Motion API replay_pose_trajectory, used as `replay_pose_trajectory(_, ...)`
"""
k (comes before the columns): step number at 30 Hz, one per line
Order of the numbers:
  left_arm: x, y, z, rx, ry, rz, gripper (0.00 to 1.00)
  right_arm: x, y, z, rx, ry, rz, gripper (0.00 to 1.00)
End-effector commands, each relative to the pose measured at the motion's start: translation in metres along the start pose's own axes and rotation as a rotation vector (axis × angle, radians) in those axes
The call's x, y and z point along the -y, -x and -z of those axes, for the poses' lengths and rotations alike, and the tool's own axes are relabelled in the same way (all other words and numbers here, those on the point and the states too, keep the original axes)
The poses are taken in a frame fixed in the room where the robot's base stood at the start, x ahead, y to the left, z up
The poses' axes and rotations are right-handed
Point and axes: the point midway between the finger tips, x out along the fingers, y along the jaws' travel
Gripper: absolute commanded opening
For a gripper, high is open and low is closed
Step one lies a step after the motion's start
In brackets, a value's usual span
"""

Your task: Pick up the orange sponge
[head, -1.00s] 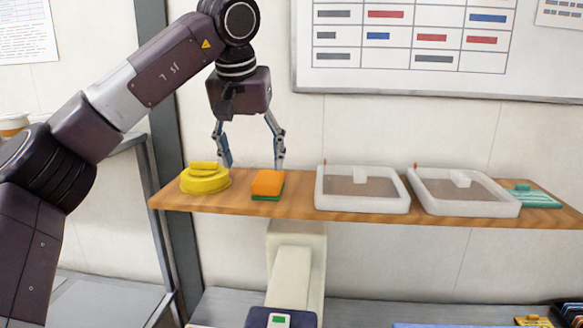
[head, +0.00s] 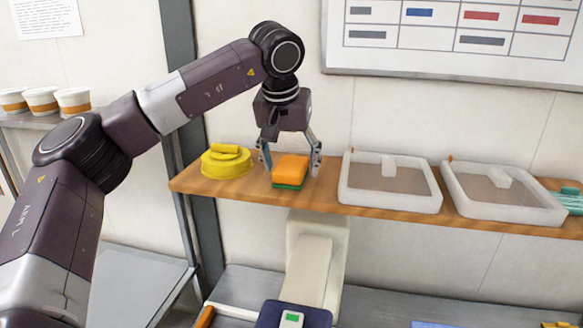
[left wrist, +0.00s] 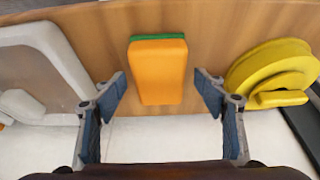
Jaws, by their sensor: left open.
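The orange sponge (head: 291,168) with a green underside lies on the wooden shelf (head: 330,202), between a yellow round object and a white tray. My left gripper (head: 290,172) is open and points down at the sponge, with one finger to each side of it. In the left wrist view the sponge (left wrist: 158,72) is centred ahead of the open fingers (left wrist: 160,95), with clear space on both sides. It is not held. My right gripper is not in view.
The yellow round object (head: 225,163) stands left of the sponge. Two white lidded trays (head: 391,205) stand to the right, and a teal item (head: 570,201) is at the right edge. White cups (head: 73,102) stand on a shelf at left. A whiteboard (head: 450,62) hangs behind.

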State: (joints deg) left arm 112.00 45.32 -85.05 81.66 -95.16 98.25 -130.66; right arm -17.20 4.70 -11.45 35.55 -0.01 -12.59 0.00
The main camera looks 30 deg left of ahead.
Motion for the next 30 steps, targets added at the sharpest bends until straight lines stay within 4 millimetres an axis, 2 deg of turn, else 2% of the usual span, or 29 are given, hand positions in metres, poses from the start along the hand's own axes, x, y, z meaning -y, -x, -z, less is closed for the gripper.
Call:
replay_pose_trajectory(4, -0.0001, -0.0007, -0.0002, 0.0, 0.0, 0.0, 0.65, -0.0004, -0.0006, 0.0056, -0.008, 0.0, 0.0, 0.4)
replay_pose_trajectory(28, -0.0003, -0.005, -0.0022, 0.0, -0.001, -0.001, 0.65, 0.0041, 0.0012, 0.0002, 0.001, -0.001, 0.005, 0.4)
replay_pose_trajectory(30, -0.0003, -0.005, -0.0022, 0.0, -0.001, -0.001, 0.6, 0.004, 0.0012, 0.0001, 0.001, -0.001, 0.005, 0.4)
